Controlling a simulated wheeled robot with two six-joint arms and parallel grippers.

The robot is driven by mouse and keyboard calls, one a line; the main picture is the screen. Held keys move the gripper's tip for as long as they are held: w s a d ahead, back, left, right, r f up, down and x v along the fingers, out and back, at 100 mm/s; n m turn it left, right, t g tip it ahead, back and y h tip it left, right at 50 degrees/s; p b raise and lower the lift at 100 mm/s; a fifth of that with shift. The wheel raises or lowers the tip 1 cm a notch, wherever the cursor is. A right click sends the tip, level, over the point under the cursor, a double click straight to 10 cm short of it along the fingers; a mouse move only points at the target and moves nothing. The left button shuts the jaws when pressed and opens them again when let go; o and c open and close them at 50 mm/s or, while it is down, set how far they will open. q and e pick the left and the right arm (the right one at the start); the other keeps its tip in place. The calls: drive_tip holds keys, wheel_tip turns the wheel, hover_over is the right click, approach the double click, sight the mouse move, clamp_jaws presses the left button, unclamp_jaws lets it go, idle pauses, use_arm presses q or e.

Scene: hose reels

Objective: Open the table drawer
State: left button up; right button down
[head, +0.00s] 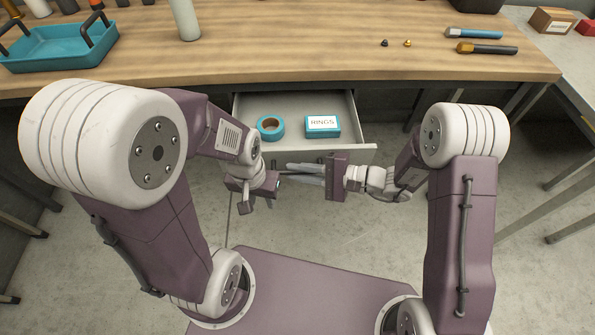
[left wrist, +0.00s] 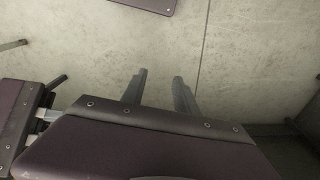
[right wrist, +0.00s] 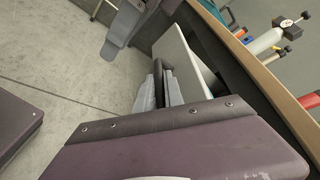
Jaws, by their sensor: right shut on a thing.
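The table drawer (head: 352,153) is pulled out from under the wooden worktop, its inside visible in the head view. Its pale front panel (right wrist: 182,58) also shows in the right wrist view. My right gripper (head: 298,171) is at the drawer front, its fingers shut on the dark drawer handle (right wrist: 165,78). The handle is mostly hidden by the gripper in the head view. My left gripper (head: 257,207) is just left of the right one, below the drawer front. In the left wrist view its two fingers (left wrist: 159,78) are apart, with only bare floor between them.
A blue tape roll (head: 270,127) and a blue box labelled RINGS (head: 322,126) lie in the drawer. The worktop (head: 290,55) holds a blue tray (head: 60,50), a pale bottle (head: 186,20) and hand tools. My base is close in front, with little floor between.

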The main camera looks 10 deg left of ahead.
drive_tip(key=c, duration=1.7)
unclamp_jaws()
drive_tip(key=shift+d, duration=0.1)
drive_tip(key=p+v, duration=0.1)
drive_tip(key=v, duration=0.8)
drive_tip(key=shift+p, duration=0.35)
